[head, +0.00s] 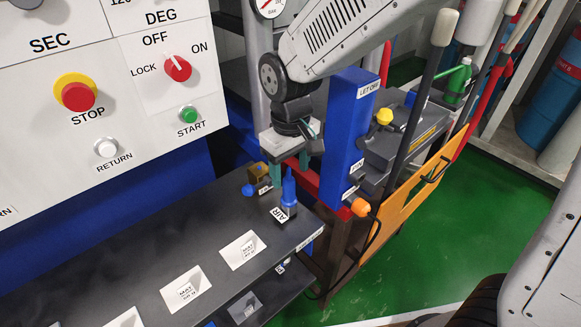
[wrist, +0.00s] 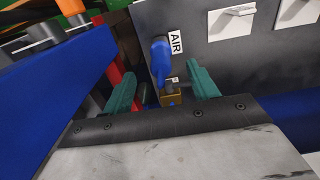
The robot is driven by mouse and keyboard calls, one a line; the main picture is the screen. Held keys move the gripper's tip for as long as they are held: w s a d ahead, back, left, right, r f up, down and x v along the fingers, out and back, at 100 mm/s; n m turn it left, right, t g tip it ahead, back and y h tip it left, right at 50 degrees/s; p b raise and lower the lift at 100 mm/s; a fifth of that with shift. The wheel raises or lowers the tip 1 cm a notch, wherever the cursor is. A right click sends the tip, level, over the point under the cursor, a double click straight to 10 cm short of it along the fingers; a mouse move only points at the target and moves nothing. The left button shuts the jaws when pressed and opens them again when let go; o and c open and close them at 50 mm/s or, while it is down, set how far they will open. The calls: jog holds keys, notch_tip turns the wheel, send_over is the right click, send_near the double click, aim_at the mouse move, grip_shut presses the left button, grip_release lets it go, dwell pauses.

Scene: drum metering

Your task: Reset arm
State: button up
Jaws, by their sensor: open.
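My gripper (head: 290,172) hangs from my arm above the right end of the dark shelf, beside the blue box. Its two teal fingers are apart, and in the wrist view my gripper (wrist: 165,90) is open with nothing held. A blue air valve handle (head: 289,187) stands by the AIR label (head: 279,214), close to the fingers. In the wrist view the blue handle (wrist: 161,60) and a small brass fitting (wrist: 171,97) show between and beyond the fingertips. I cannot tell whether a finger touches them.
The white control panel (head: 140,110) is at left. White labels (head: 186,289) lie on the dark shelf (head: 130,230). Green floor (head: 420,250) is open at right.

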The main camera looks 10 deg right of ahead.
dwell(0.4)
jog(key=s+d+r+m, duration=0.3)
jog(key=s+d+r, duration=0.3)
jog(key=s+d, duration=0.3)
jog(key=s+d+r+m+t, duration=0.1)
jog(key=s+d+r+m, duration=0.2)
jog(key=s+d+r, duration=0.3)
jog(key=shift+s+d+m, duration=0.4)
jog(key=shift+s+d, duration=1.65)
jog(key=shift+d, duration=0.7)
jog(key=shift+r, duration=0.1)
